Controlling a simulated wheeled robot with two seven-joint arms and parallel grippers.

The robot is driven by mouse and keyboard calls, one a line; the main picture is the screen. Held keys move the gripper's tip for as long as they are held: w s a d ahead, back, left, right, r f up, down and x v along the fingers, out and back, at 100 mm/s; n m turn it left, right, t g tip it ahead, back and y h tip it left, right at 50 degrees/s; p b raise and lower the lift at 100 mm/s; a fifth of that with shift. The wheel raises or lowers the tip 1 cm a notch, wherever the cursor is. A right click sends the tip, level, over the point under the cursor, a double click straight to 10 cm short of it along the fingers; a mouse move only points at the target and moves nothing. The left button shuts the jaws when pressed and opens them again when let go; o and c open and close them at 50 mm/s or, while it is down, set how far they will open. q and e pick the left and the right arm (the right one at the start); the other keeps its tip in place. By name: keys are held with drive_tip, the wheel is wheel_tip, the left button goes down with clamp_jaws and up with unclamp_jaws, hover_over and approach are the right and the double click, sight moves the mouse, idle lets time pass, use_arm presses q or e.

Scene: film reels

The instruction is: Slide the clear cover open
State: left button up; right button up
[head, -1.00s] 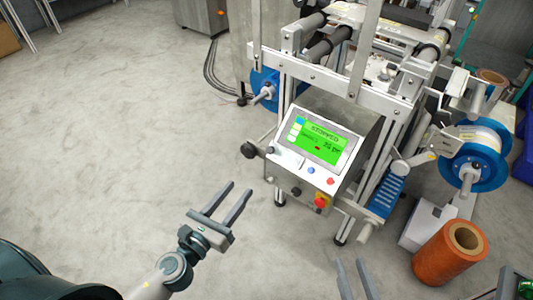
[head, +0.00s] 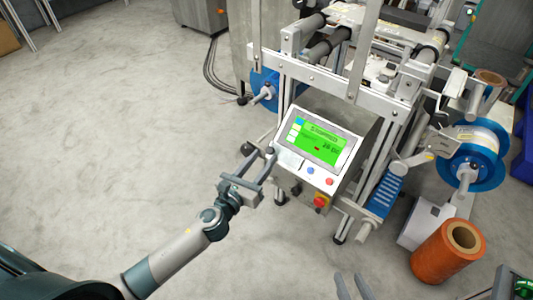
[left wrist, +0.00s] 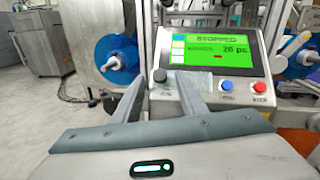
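The control box (head: 312,160) has a green screen reading STOPPED. A pale, see-through patch, which looks like the clear cover (left wrist: 205,80), lies on the panel between a dark knob (left wrist: 160,75) and the blue button (left wrist: 227,86). It is partly hidden by my finger, and its edges are hard to tell. My left gripper (head: 259,152) is open, with its fingers apart at the panel's left front corner. In the left wrist view its fingers (left wrist: 160,80) reach the knob and patch; I cannot tell whether they touch. My right gripper (head: 348,278) is open and empty at the bottom edge.
A red button (head: 330,181) and a red-yellow emergency knob (head: 320,201) sit close by on the box. The machine frame (head: 340,83) rises behind. A blue reel (head: 483,155) and an orange roll (head: 448,252) are at the right. The floor at left is clear.

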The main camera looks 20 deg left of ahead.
sight(269, 151)
use_arm(q)
drive_tip(key=shift+x, duration=1.5)
use_arm(e)
drive_tip(key=shift+w+r, duration=0.1)
drive_tip(key=shift+r, duration=0.05)
use_arm(q)
drive_tip(key=shift+c, duration=0.7)
clamp_jaws()
